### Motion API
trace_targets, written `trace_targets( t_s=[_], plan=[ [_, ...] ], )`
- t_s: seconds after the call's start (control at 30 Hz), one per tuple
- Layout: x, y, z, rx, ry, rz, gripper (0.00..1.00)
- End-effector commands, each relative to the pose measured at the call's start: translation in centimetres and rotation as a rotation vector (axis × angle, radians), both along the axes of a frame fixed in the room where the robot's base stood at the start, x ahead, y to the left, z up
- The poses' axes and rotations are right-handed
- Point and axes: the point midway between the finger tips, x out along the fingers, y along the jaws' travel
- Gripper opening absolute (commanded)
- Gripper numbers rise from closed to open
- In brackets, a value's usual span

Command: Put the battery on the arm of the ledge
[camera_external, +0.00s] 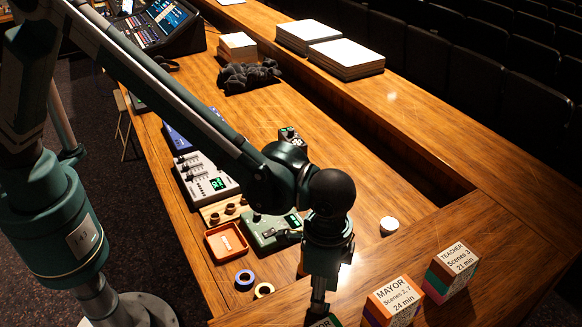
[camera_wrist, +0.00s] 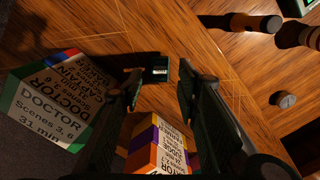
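My gripper (camera_external: 319,300) points down over the near part of the wooden desk, beside the lettered blocks. In the wrist view its two fingers (camera_wrist: 157,92) are apart, with nothing held between them. A small dark green box with a pale label (camera_wrist: 160,68) is seen past the fingertips; it may be the battery, but I cannot tell for sure.
A DOCTOR block (camera_wrist: 50,108) stands left of my fingers. The MAYOR block (camera_external: 395,302) and TEACHER block (camera_external: 452,268) stand right of my gripper. A white disc (camera_external: 389,226), orange tray (camera_external: 226,242), green device (camera_external: 270,230) and tape rolls (camera_external: 244,280) are nearby.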

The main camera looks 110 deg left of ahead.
Motion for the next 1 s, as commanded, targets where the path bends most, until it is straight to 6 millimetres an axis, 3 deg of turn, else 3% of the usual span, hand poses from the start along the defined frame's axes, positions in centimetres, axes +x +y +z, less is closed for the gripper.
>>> trace_targets(
  t_s=[0.3, 0.5, 1.0],
  plan=[
    [-0.1, 0.0, 5.2, 0.0, 0.0, 0.0, 0.33],
    [0.0, 0.0, 7.2, 0.0, 0.0, 0.0, 0.33],
    [0.0, 0.0, 8.0, 0.0, 0.0, 0.0, 0.33]
  ],
)
